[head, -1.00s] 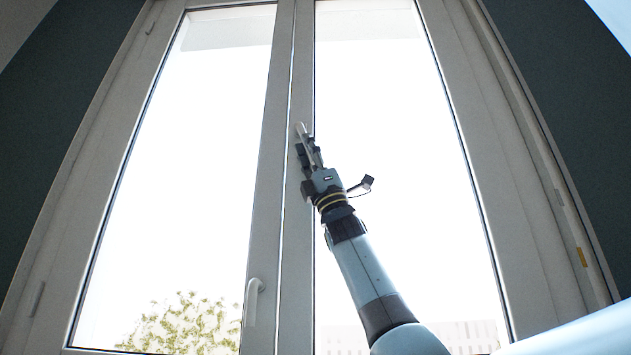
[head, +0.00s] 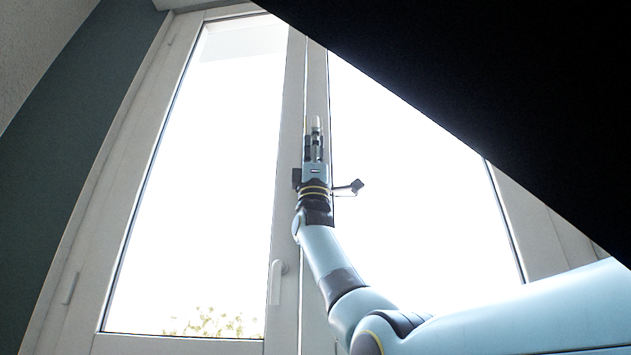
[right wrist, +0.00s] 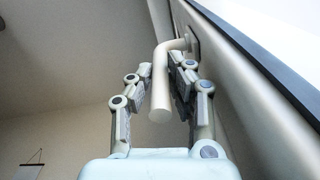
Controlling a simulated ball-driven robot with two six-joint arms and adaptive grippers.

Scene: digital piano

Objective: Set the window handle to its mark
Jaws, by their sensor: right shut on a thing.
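The window handle (right wrist: 160,88) is a pale, L-shaped lever whose neck meets the window frame at the upper right of the right wrist view. Its rounded end points towards the camera. My right gripper (right wrist: 166,75) is shut on it, with a jointed finger on either side of the grip. In the head view, the right gripper (head: 315,145) points up along the middle of the window. The end of the handle (head: 316,122) shows there as a light, nearly upright piece between the fingers. I cannot make out the mark. My left gripper is out of view.
A second white handle (head: 276,282) hangs down lower on the window's middle post. Bright panes (head: 200,170) lie on both sides of the middle post. A large black shape (head: 500,90) hides the upper right of the head view.

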